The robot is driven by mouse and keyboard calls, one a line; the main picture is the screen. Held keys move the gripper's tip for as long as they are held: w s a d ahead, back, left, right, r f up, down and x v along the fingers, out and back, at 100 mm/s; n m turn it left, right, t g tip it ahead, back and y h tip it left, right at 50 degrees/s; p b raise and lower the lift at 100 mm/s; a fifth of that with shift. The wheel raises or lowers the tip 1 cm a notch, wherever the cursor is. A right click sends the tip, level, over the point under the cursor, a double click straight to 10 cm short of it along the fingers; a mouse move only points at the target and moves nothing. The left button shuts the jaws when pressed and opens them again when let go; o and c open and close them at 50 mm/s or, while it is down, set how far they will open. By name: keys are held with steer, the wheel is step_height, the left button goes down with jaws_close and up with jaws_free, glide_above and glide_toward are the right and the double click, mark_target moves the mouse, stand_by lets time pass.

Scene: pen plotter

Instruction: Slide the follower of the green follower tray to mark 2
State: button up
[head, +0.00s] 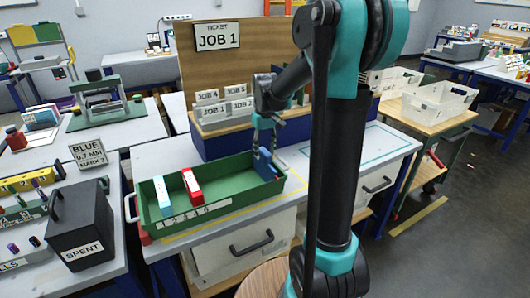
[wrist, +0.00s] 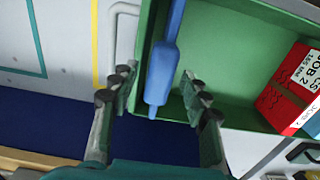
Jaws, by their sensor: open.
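The green follower tray (head: 225,203) is a long open box on the white bench. Its blue follower (head: 263,166) stands near the tray's right end. A white box (head: 163,195) and a red box (head: 191,184) stand further left inside. A numbered white strip (head: 195,216) runs along the front wall; its digits are small. My gripper (head: 268,128) is above the follower's end of the tray. In the wrist view my open gripper (wrist: 158,90) has a finger on each side of the blue follower (wrist: 162,75), with gaps showing on both sides.
The JOB 1 ticket board (head: 216,36) and a blue-based card rack (head: 225,105) stand close behind the tray. The bench right of the tray looks clear.

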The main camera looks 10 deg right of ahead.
steer(key=shift+f, duration=0.45)
jaws_close()
